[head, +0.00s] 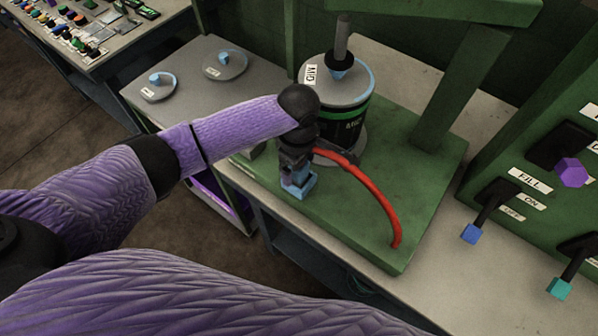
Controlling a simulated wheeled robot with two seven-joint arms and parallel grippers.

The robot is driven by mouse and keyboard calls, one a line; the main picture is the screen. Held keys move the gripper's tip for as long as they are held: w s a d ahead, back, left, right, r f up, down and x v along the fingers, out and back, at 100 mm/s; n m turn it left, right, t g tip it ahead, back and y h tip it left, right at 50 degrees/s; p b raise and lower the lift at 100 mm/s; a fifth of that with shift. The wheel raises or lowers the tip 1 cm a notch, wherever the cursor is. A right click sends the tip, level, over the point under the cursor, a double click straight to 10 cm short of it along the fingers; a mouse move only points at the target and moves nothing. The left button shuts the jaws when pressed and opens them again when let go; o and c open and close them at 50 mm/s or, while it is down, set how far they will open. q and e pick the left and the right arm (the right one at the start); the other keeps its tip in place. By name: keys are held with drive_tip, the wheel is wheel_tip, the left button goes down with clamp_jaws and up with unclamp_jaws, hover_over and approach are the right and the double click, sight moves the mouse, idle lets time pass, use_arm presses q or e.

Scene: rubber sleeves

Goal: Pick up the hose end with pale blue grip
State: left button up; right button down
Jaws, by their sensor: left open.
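A red hose (371,189) arches over the green base plate of the machine, from beside my left gripper down to the plate's front right. A pale blue block (299,186) shows right at the gripper's fingers; it looks like the grip of the hose end, but its join to the hose is hidden. My left gripper (296,174) is open, pointing down over the left part of the plate at the pale blue block. I cannot tell whether its fingers touch the block. My right gripper is out of view.
A black canister (352,128) with a grey lid stands on the green base plate (375,240) just behind the gripper. Green frame posts (453,90) rise behind. A control panel with levers (490,205) is at right. Two grey discs (225,65) lie on the left table.

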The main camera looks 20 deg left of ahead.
use_arm(q)
drive_tip(key=shift+f, duration=0.65)
drive_tip(key=shift+r, duration=0.1)
clamp_jaws()
wheel_tip(320, 180, up, 9)
drive_tip(key=p, duration=0.2)
drive_tip(key=shift+w+r+p, duration=0.1)
drive_tip(key=shift+p, duration=0.3)
drive_tip(key=shift+r, duration=0.35)
